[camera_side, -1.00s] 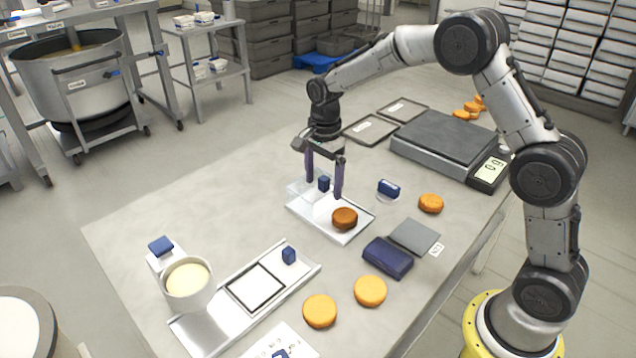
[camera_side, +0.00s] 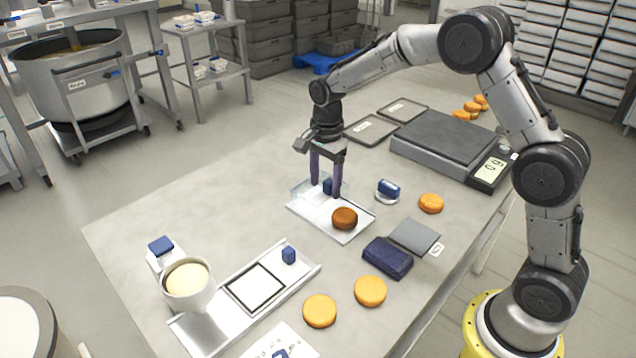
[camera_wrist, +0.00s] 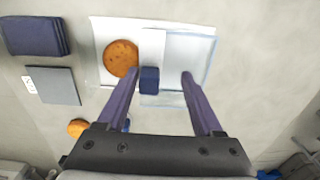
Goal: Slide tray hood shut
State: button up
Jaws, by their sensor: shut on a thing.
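A white tray (camera_side: 352,234) holds a browned round (camera_side: 344,218) near its front end. In the wrist view the round (camera_wrist: 121,58) lies beside the hood, uncovered. A clear hood (camera_wrist: 190,50) covers the other end of the tray and also shows in the side view (camera_side: 300,187). Its blue knob (camera_wrist: 149,80) stands between my fingers; it is partly visible in the side view (camera_side: 328,187). My gripper (camera_side: 326,190) points down over the hood and is shut on the knob, though a gap seems to show beside it in the wrist view.
Orange rounds (camera_side: 370,291) (camera_side: 320,310), a dark blue folded cloth (camera_side: 388,257) and a grey plate (camera_side: 414,237) lie in front. A small blue-topped item (camera_side: 388,190) and a scale (camera_side: 443,140) are to the right. A metal slide (camera_side: 205,325) and pot (camera_side: 188,285) are front left.

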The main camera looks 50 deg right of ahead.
jog(key=shift+s+f, duration=0.2)
jog(key=shift+s, duration=1.2)
jog(key=shift+s+f, duration=0.15)
jog(key=shift+s, duration=1.25)
jog(key=shift+s+f, duration=0.2)
jog(key=shift+s, duration=1.2)
jog(key=o, duration=1)
notch_tip(320, 180, up, 8)
jog(key=shift+w+f, duration=0.25)
jog(key=shift+r, duration=0.1)
